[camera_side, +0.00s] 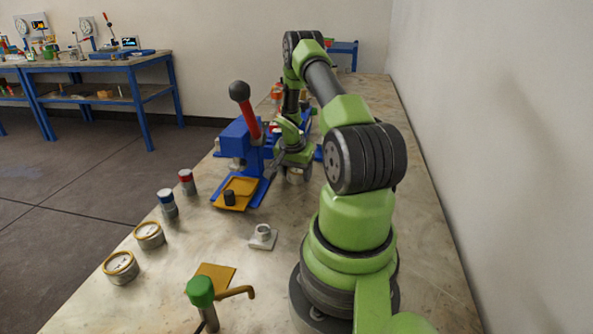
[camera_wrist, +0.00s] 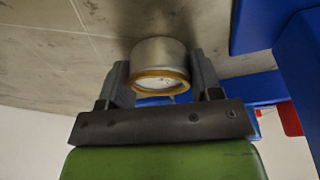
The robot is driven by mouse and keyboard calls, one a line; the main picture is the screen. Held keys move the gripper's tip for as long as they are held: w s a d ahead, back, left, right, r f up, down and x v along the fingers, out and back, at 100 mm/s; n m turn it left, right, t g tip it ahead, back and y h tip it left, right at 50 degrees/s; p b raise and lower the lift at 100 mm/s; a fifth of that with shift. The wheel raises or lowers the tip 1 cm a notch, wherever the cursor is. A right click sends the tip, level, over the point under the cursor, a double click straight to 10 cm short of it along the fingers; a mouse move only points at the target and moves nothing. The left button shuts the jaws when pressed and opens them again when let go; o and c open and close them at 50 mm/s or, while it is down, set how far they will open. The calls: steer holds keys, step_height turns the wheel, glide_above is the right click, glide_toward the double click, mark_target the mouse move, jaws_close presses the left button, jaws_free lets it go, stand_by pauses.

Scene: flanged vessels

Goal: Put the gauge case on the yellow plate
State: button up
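The gauge case, a silver cylinder with a gold rim and pale dial, sits between the two fingers of my gripper (camera_wrist: 160,72) in the wrist view, with its dial face (camera_wrist: 158,85) toward the camera. The fingers appear to press on its sides. In the side view my gripper (camera_side: 293,165) is beside the blue press, with the silver case (camera_side: 296,176) low under it; I cannot tell whether it touches the table. A yellow plate (camera_side: 217,273) lies flat at the table's front. Another yellow plate (camera_side: 245,186) is on the press's blue base.
Two more gold-rimmed gauge cases (camera_side: 149,235) (camera_side: 121,267) stand at the left edge. Blue-topped and red-topped cylinders (camera_side: 168,203) (camera_side: 187,182) stand behind them. A pale flanged part (camera_side: 263,237) is mid-table. A green-topped post (camera_side: 201,292) with a yellow arm stands in front. The blue press (camera_side: 238,142) has a tall red lever.

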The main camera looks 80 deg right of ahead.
steer(key=o, duration=0.4)
steer(key=shift+r, duration=0.1)
steer(key=v, duration=1.1)
steer(key=shift+o, duration=0.4)
steer(key=shift+a+r, duration=0.1)
steer(key=shift+r, duration=0.45)
